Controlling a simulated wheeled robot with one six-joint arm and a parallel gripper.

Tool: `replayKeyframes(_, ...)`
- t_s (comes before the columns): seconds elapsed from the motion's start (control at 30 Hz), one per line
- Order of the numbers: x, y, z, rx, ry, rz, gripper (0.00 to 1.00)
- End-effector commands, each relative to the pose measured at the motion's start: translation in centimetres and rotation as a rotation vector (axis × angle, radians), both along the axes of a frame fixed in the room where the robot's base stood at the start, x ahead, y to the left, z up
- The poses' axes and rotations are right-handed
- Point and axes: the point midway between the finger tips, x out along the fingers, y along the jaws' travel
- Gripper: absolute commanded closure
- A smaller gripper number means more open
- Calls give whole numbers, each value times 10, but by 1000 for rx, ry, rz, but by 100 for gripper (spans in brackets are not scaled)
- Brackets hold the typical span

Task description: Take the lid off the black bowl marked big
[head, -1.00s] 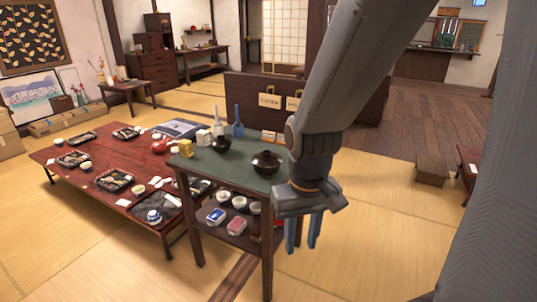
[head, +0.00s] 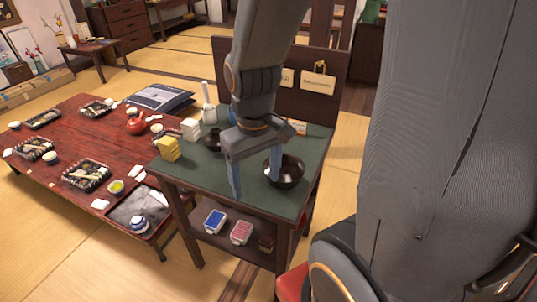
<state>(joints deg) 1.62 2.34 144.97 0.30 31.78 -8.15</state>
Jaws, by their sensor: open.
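A larger dark bowl (head: 291,179) stands on the green top of the small serving table (head: 222,180), near its right side. I cannot tell from this view whether its lid is on, and no marking is readable. A smaller dark bowl (head: 212,141) stands further back on the same top, partly behind my arm. My gripper (head: 256,188) is open and empty, pointing down. One finger overlaps the larger bowl in the picture and the other is left of it. I cannot tell whether the finger touches the bowl.
Yellow blocks (head: 168,149), white blocks (head: 190,129) and a white bottle (head: 209,108) stand at the table's left and back. A low red table (head: 60,125) with dishes is left.

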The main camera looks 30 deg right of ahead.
Motion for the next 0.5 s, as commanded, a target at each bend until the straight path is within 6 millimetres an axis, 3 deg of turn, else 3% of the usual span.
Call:
replayKeyframes(0.2, 29, -40, 27, -6, 7, 379, 17)
replayKeyframes(0.5, 59, -97, 44, -9, 13, 880, 17)
